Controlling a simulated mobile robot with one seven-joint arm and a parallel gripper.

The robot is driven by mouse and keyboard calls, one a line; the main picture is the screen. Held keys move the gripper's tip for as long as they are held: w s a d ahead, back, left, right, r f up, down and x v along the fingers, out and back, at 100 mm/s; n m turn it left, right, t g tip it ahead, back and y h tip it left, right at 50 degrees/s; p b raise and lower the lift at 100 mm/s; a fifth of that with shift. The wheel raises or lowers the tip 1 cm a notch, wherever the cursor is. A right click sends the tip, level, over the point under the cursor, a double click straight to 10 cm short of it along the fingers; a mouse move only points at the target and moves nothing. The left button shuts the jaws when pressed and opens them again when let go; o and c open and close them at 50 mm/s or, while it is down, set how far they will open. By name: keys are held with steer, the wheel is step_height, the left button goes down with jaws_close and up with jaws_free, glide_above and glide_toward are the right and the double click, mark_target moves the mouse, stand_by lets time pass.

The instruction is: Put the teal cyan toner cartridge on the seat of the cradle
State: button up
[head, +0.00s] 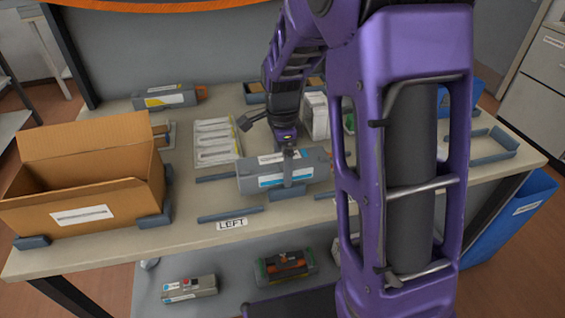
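The cyan toner cartridge (258,179) is a grey cylinder-like body with a white and cyan label, lying lengthwise left to right near the middle of the bench. My gripper (288,167) is over its middle, with a finger down its front face, and looks shut on it. The cartridge's right end is partly hidden by my arm. Blue-grey pieces (272,194) show just below the cartridge; they may be part of the cradle. I cannot tell whether the cartridge touches them.
An open cardboard box (88,190) stands at left between blue-grey corner stops. Blue-grey rails (230,215) lie left of the cartridge, near a "LEFT" label (232,224). A yellow-label cartridge (165,97) and a white tray (214,142) are behind. My arm hides much of the right side.

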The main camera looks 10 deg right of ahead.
step_height(320, 180, up, 12)
steer(key=p, duration=0.2)
steer(key=shift+r, duration=0.2)
